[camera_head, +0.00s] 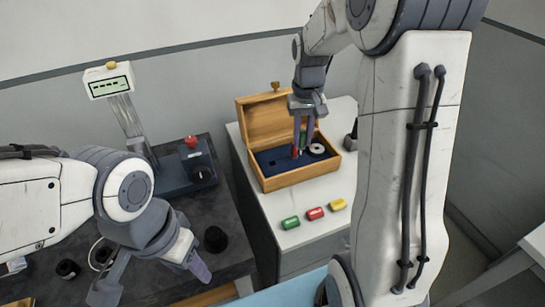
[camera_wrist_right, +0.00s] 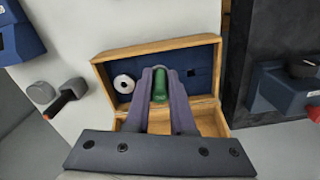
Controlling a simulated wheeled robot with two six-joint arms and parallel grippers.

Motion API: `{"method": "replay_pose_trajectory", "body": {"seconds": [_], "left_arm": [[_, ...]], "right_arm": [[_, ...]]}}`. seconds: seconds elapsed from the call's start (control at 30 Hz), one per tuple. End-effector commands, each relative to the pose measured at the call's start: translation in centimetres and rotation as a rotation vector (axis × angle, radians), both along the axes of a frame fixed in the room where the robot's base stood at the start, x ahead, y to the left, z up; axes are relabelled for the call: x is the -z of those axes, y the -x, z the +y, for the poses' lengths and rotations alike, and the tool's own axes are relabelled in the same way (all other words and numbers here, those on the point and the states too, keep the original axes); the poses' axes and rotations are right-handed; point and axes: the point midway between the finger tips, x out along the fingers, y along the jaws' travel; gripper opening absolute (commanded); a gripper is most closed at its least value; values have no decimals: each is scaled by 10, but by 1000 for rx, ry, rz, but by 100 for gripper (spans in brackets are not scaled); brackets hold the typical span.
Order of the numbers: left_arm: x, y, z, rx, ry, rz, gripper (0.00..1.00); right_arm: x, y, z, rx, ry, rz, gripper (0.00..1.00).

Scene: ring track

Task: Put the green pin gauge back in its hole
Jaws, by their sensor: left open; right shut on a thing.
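The green pin gauge (camera_wrist_right: 160,84) is upright-looking between the fingers of my right gripper (camera_wrist_right: 160,92) in the right wrist view. My right gripper (camera_head: 304,150) is shut on it over the open wooden box (camera_head: 292,181), and part of the pin shows green in the head view (camera_head: 303,138). The box has a dark blue insert (camera_head: 269,158) with a small dark square opening (camera_wrist_right: 190,72). I cannot tell whether the pin's lower end touches the insert. My left gripper (camera_head: 150,279) is open and empty at the lower left, over the dark bench.
A white ring-like part (camera_head: 316,149) sits in the box's right side. Green (camera_head: 290,223), red (camera_head: 315,213) and yellow (camera_head: 338,204) blocks lie in front of the box on the white counter (camera_head: 262,213). A gauge stand with a display (camera_head: 109,82) stands at left.

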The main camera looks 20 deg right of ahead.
Motion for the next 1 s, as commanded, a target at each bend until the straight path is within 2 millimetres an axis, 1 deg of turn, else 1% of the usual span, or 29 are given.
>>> {"method": "replay_pose_trajectory", "body": {"seconds": [0.03,0.2,0.3,0.4,0.5,0.63,0.7,0.8,0.97,1.0], "left_arm": [[-4,0,0,0,0,0,50],[-10,0,0,0,0,0,50],[-13,0,0,0,0,0,50],[-14,0,0,0,0,0,50],[-15,0,0,0,0,0,50],[-18,0,0,0,0,0,50],[-27,0,0,0,0,0,50],[-29,0,0,0,0,0,50],[-27,0,0,0,0,0,50],[-27,0,0,0,0,0,50]], "right_arm": [[7,-8,11,-6,-1,6,0],[29,-33,38,-4,-1,4,0],[40,-45,51,-3,0,2,0],[46,-51,58,0,0,2,0],[51,-54,61,1,0,1,0],[69,-53,61,2,0,5,0],[75,-53,61,2,0,5,0],[83,-54,61,2,0,1,0],[85,-54,60,1,-1,-2,0],[85,-54,60,1,-1,-2,26]]}}
